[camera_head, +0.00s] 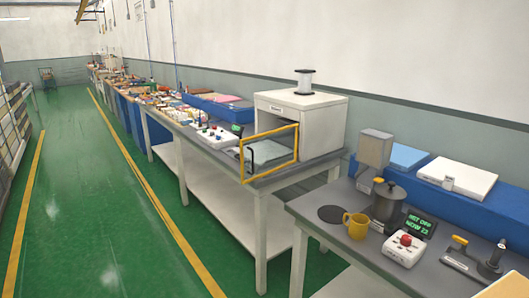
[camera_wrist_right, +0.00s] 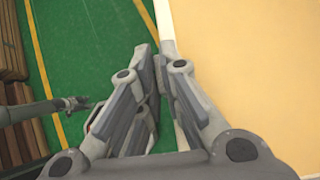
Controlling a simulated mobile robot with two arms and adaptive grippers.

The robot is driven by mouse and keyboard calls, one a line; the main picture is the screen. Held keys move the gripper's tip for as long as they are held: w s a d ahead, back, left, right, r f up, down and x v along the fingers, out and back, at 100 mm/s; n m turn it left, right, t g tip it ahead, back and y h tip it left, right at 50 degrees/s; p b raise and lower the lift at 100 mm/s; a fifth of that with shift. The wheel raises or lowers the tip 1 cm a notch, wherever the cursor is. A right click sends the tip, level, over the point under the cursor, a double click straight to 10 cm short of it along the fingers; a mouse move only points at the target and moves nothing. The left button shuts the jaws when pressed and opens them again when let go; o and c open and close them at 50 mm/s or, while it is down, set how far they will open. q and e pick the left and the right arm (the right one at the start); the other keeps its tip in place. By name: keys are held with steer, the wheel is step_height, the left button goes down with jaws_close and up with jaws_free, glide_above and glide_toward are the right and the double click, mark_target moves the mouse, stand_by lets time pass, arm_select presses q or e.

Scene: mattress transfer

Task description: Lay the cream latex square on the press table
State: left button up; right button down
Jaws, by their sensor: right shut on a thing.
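In the right wrist view a large flat cream-tan sheet (camera_wrist_right: 245,65), apparently the latex square, fills the right side, with a pale edge along its left. My right gripper (camera_wrist_right: 162,62) is shut on it at that edge. A tan corner (camera_head: 512,288) at the lower right of the head view may be the same sheet. A grey arm with a small gripper (camera_wrist_right: 78,103), seemingly my left, shows at the left of the wrist view; its jaws are too small to read. A white press (camera_head: 310,118) with a yellow guard frame stands on a grey-topped table (camera_head: 262,184).
A blue stand (camera_head: 425,184) carries pads behind. The green aisle (camera_head: 95,200) is open on the left.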

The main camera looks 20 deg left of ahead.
steer(key=a+f+n, duration=0.1)
steer(key=a+f, duration=0.1)
steer(key=f, duration=0.7)
steer(key=a+f+n+g+y, duration=0.1)
steer(key=a+f, duration=0.2)
steer(key=f, duration=0.7)
steer(key=shift+a, duration=0.3)
